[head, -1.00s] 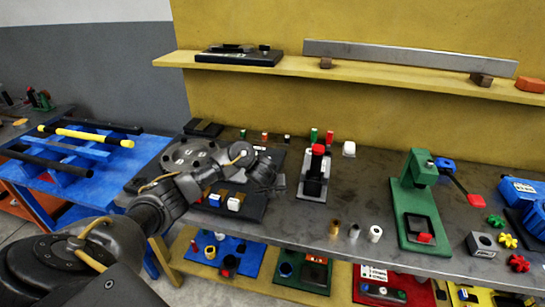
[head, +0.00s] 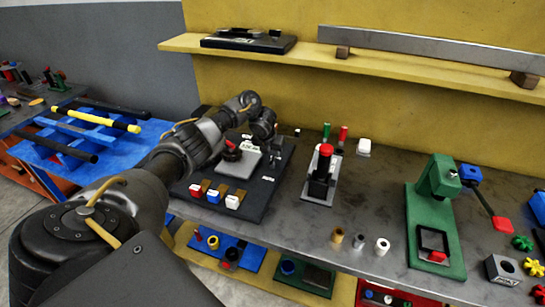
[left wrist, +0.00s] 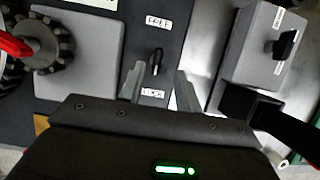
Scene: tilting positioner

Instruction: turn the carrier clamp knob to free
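The carrier clamp knob (left wrist: 156,62) is a small black bar knob on a dark panel in the left wrist view. A FREE label (left wrist: 158,22) is above it and a LOCK label (left wrist: 153,92) below it. The bar lies roughly along the line between the labels; which one it points to is unclear. My left gripper (left wrist: 160,78) is open, with a fingertip on either side of the knob's lower end; contact is not clear. In the head view my left gripper (head: 270,143) is over the positioner's dark base (head: 255,200) and the knob cannot be made out. My right gripper is out of view.
A grey plate (left wrist: 78,70) with a red-handled knob (left wrist: 15,44) is left of the clamp knob. A grey box (left wrist: 262,50) with a black switch stands to the right. In the head view a red-topped press (head: 322,165) and a green stand (head: 436,215) are further right.

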